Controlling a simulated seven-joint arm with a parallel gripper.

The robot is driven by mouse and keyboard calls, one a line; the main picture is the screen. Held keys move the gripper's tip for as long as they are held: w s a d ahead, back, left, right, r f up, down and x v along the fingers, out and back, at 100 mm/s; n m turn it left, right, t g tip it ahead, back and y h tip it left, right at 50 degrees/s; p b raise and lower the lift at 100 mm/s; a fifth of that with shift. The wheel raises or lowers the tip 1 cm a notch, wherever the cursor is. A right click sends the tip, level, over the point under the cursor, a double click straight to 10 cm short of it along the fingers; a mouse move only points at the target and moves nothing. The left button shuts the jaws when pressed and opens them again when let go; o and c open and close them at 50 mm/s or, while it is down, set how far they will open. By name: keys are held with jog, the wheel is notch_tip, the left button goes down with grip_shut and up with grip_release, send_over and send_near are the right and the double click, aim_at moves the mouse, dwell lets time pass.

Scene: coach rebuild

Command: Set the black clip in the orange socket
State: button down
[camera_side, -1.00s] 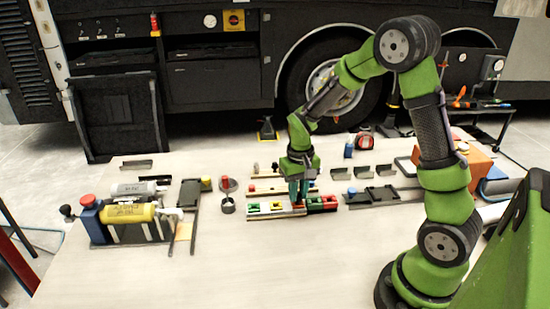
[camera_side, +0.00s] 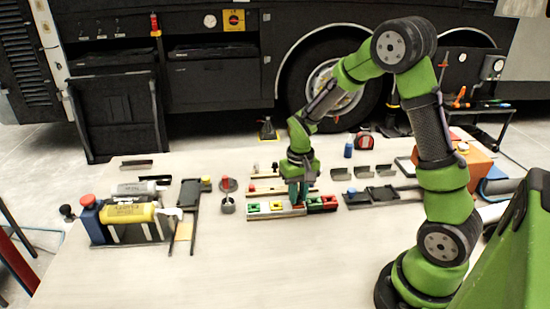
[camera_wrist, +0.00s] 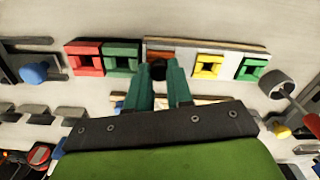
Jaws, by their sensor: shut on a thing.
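My gripper (camera_side: 299,193) is shut on the black clip (camera_wrist: 158,70), which shows as a small dark piece between the teal fingertips in the wrist view. The fingers point down at the orange socket (camera_wrist: 159,56), a brownish-orange block in the middle of the row of sockets. The clip is at or just over this socket; I cannot tell whether it is seated. In the side view the fingers hide the clip and most of the orange socket.
A green socket (camera_wrist: 122,58) and a red socket (camera_wrist: 84,58) sit on one side of the orange one. A yellow socket (camera_wrist: 207,66) and another green socket (camera_wrist: 251,68) sit on the other. A cylinder on a stand (camera_side: 227,205) is left of the row. The front table is clear.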

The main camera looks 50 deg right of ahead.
jog(key=shift+f, duration=0.15)
dwell(0.4)
jog(key=c, duration=0.5)
grip_release()
jog(key=shift+r, duration=3.05)
